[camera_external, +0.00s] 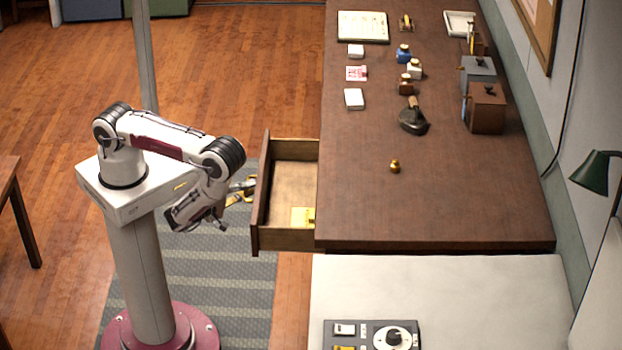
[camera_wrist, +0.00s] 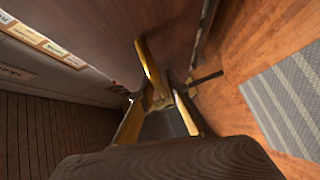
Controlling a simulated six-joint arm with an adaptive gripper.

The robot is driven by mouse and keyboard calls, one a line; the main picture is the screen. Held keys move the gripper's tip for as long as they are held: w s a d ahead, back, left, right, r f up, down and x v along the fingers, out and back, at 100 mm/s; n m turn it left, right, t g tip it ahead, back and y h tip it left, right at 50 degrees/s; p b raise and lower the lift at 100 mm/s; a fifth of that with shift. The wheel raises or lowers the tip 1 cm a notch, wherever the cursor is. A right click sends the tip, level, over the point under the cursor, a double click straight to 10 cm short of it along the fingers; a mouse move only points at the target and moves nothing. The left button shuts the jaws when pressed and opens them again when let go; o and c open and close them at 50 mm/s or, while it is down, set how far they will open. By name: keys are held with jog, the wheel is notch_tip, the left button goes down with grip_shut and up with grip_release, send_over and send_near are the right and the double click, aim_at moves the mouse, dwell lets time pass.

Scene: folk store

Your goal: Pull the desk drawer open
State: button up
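The desk (camera_external: 470,200) is a long dark brown top. Its drawer (camera_external: 259,195) stands pulled out on the left side, and its inside shows from above. A yellow item (camera_external: 302,216) lies in the drawer's near end. My gripper (camera_external: 246,186) is at the outer side of the drawer front, close to it. The handle is hidden there, and I cannot tell whether the fingers touch or hold it. In the wrist view, yellow finger parts (camera_wrist: 155,92) show around the middle, but their gap is unclear.
Small bottles (camera_external: 404,54), boxes (camera_external: 485,107), a dark iron-like object (camera_external: 413,120) and a small brass weight (camera_external: 395,166) stand on the desk. A striped rug (camera_external: 215,290) lies below the drawer. A pale counter (camera_external: 470,300) adjoins the desk's near end.

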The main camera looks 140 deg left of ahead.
jog(key=shift+d, duration=0.15)
jog(key=d+r, duration=0.1)
jog(key=d, duration=1)
jog(key=shift+d+r, duration=0.3)
jog(key=shift+r, duration=0.1)
dwell(0.8)
jog(key=shift+w, duration=0.1)
jog(key=shift+a, duration=0.1)
dwell(0.5)
jog(key=shift+w+a+n+g+h, duration=0.1)
jog(key=shift+w+a+g+h, duration=0.35)
jog(key=shift+a+g, duration=0.55)
jog(key=shift+w+a+n+g+h, duration=0.1)
jog(key=shift+w+a+g+h, duration=0.4)
jog(key=shift+g, duration=0.75)
jog(key=shift+w+a+n+g+h, duration=0.1)
jog(key=shift+w+a+g+h, duration=0.15)
jog(key=shift+w+a+g, duration=0.6)
jog(key=shift+s+a+g, duration=0.1)
jog(key=shift+s+g, duration=0.15)
jog(key=shift+g, duration=0.05)
jog(key=shift+s+a+f, duration=0.1)
jog(key=shift+a, duration=0.05)
jog(key=shift+x, duration=3.75)
